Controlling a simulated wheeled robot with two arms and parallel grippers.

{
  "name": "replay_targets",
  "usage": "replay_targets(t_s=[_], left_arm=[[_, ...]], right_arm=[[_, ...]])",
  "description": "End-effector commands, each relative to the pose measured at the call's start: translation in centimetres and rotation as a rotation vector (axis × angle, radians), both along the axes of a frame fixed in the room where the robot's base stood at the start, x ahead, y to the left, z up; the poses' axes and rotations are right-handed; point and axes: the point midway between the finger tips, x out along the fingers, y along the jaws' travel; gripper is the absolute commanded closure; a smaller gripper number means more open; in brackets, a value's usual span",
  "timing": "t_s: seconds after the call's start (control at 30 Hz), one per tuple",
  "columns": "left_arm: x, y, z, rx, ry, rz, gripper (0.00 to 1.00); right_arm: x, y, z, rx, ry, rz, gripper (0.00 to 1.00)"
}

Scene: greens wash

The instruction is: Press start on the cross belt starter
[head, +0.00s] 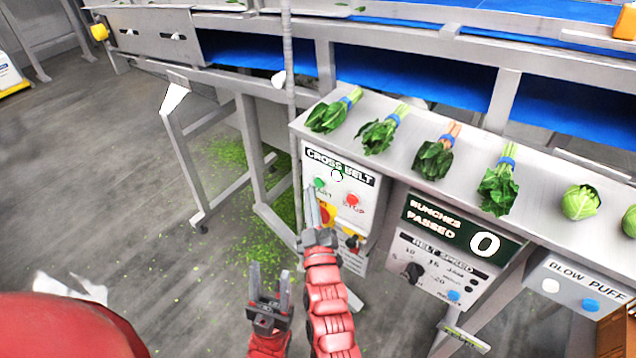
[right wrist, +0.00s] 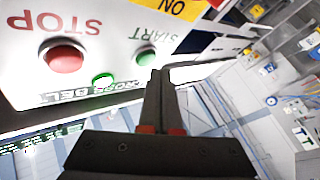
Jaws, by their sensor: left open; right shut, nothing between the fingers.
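The cross belt starter (head: 340,160) is a pale box under the shelf, labelled CROSS BELT. Its green start button (head: 319,183) is left of the red stop button (head: 352,199). In the right wrist view the box is upside down, with the green start button (right wrist: 145,56), the red stop button (right wrist: 63,55) and a small green lamp (right wrist: 103,80). My right gripper (head: 311,196) is shut and empty, tips just below the start button; in the right wrist view its fingertips (right wrist: 160,76) lie close beside it. I cannot tell whether they touch. My left gripper (head: 269,282) is open and empty, lower down.
Bunches of greens (head: 437,155) and cabbages (head: 580,202) line the shelf above. A bunches passed display (head: 460,229) reading 0, belt speed controls (head: 437,272) and a blow puff box (head: 580,285) are to the right. Green scraps (head: 240,210) litter the floor.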

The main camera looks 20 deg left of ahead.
Motion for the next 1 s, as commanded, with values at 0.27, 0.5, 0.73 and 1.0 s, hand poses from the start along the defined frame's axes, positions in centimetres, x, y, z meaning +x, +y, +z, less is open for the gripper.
replay_targets(t_s=[0.27, 0.5, 0.73, 1.0], left_arm=[[0.0, 0.0, 0.8, 0.000, 0.000, 0.000, 0.50], [0.0, 0.0, 1.8, 0.000, 0.000, 0.000, 0.50], [0.0, 0.0, 1.9, 0.000, 0.000, 0.000, 0.50], [0.0, 0.0, 1.9, 0.001, 0.001, 0.000, 0.50]], right_arm=[[-1.6, 0.6, 0.2, 0.001, 0.000, 0.002, 1.00], [-4.0, 1.4, 0.1, 0.000, 0.003, 0.001, 1.00], [-4.7, 1.8, 0.0, 0.000, 0.000, 0.001, 1.00], [-4.8, 1.8, 0.0, 0.000, 0.000, 0.002, 1.00]])
